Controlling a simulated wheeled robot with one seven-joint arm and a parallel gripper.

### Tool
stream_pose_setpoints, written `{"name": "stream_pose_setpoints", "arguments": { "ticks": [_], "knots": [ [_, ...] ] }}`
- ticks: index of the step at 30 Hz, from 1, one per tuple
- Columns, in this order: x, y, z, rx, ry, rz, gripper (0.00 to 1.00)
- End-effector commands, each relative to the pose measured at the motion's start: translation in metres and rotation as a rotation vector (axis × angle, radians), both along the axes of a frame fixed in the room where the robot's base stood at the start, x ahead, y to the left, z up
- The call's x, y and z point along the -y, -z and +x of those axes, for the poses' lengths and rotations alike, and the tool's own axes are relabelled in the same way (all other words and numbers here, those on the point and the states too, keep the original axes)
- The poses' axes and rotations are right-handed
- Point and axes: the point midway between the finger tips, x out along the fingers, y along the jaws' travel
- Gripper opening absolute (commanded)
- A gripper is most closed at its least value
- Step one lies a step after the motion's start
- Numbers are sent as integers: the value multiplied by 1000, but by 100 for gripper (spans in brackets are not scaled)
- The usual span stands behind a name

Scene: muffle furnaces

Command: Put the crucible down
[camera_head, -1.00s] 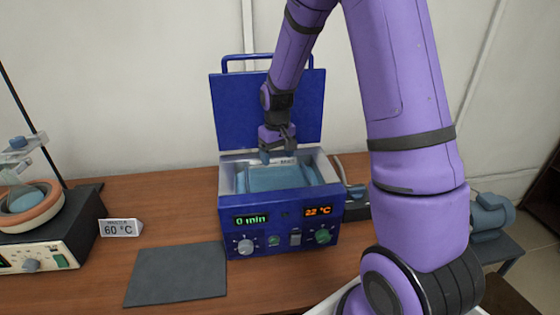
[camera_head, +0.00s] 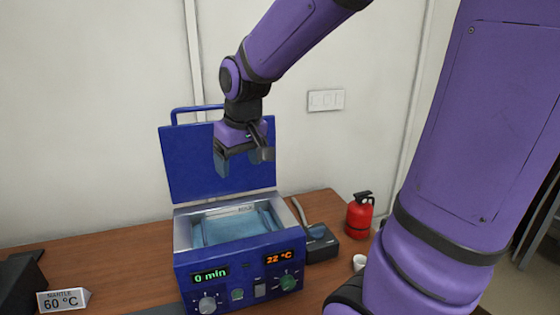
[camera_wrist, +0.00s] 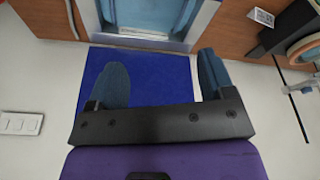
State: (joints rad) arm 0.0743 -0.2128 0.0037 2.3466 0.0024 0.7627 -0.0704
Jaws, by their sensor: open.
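My gripper (camera_head: 243,160) is open and empty, in front of the raised lid and above the blue box-shaped apparatus (camera_head: 240,272). In the wrist view the two teal fingers of my gripper (camera_wrist: 162,64) are wide apart with nothing between them. The box's top is open, with a pale metal rim and a teal-blue interior. Its displays read 0 min and 22 °C. I cannot make out a crucible inside the box. A small white cup-like thing (camera_head: 359,262) stands on the table to the right, partly hidden by my arm; I cannot tell whether it is the crucible.
The raised blue lid (camera_head: 190,160) stands close behind my gripper. A red fire extinguisher (camera_head: 360,215) and a dark device with a curved handle (camera_head: 318,240) are to the right of the box. A 60 °C sign (camera_head: 63,300) is at the left.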

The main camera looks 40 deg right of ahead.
Motion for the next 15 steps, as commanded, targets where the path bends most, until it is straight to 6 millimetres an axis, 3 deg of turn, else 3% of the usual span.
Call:
{"name": "stream_pose_setpoints", "arguments": {
  "ticks": [6,15],
  "knots": [
    [-10,-30,-46,69,-3,1,76],
    [-21,-52,-108,152,-4,8,76]
  ]
}}
